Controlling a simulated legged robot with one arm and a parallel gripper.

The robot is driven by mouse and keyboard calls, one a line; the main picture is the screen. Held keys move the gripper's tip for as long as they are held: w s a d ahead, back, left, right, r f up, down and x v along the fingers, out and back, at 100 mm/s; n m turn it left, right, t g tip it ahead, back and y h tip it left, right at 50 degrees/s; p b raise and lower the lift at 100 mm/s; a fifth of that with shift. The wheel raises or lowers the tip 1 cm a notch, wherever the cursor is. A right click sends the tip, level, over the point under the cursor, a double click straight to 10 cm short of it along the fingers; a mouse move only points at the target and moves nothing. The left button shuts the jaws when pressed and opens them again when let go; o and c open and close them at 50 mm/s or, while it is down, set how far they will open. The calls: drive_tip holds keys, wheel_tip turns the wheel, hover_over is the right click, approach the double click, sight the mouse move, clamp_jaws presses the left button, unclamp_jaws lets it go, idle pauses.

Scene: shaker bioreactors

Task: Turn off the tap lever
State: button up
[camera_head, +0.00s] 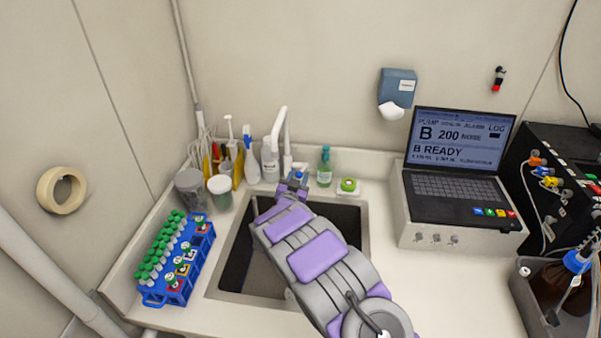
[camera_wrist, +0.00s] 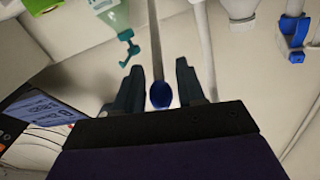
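The white tap (camera_head: 282,132) rises behind the sink, its tall spout bent over at the top. My gripper (camera_head: 293,180) is at the tap's base, over the back edge of the sink (camera_head: 233,250). In the wrist view my gripper (camera_wrist: 159,70) is open, with its two dark fingers apart. The tap lever, a thin grey rod with a blue rounded end (camera_wrist: 162,95), lies between the fingers. I see gaps on both sides of it. In the head view the lever is mostly hidden by my gripper.
A green-capped bottle (camera_head: 325,168) stands close to the right of the tap. Wash bottles (camera_head: 251,160) and cups (camera_head: 220,190) stand to its left. A blue tube rack (camera_head: 185,265) is left of the sink. A laptop (camera_head: 455,155) is at the right.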

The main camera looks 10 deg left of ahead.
sight(302, 170)
drive_tip(key=shift+w+d, duration=0.15)
drive_tip(key=shift+w, duration=0.7)
drive_tip(key=shift+w+d, duration=0.1)
drive_tip(key=shift+w, duration=0.75)
clamp_jaws()
